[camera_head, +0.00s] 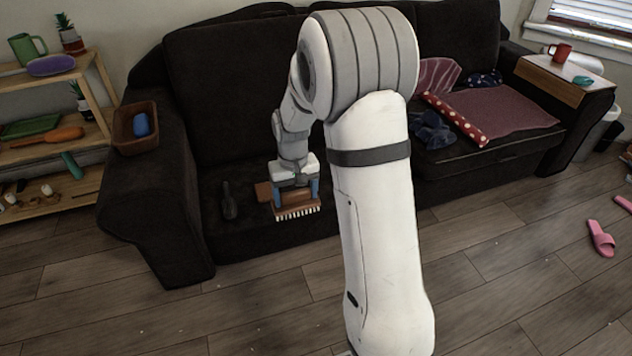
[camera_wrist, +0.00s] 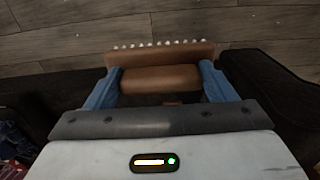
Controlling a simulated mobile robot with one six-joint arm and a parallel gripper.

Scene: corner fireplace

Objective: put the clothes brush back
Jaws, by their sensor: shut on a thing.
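The clothes brush (camera_head: 298,210) has a brown body and a row of pale bristles. My gripper (camera_head: 295,190) is shut on it, in front of the sofa seat. In the wrist view my gripper (camera_wrist: 160,85) has its two blue fingers on either side of the brown block of the brush (camera_wrist: 160,57); the bristles point away from the wrist. A brown piece (camera_head: 264,192) shows just left of the gripper in the head view; I cannot tell whether it belongs to the brush.
A dark slim object (camera_head: 229,201) lies on the sofa seat (camera_head: 430,160). A brown open box (camera_head: 127,140) with a blue item (camera_head: 141,124) stands on the left armrest. The wooden shelf (camera_head: 45,152) at left holds several things. Pink slippers (camera_head: 601,240) lie on the floor at right.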

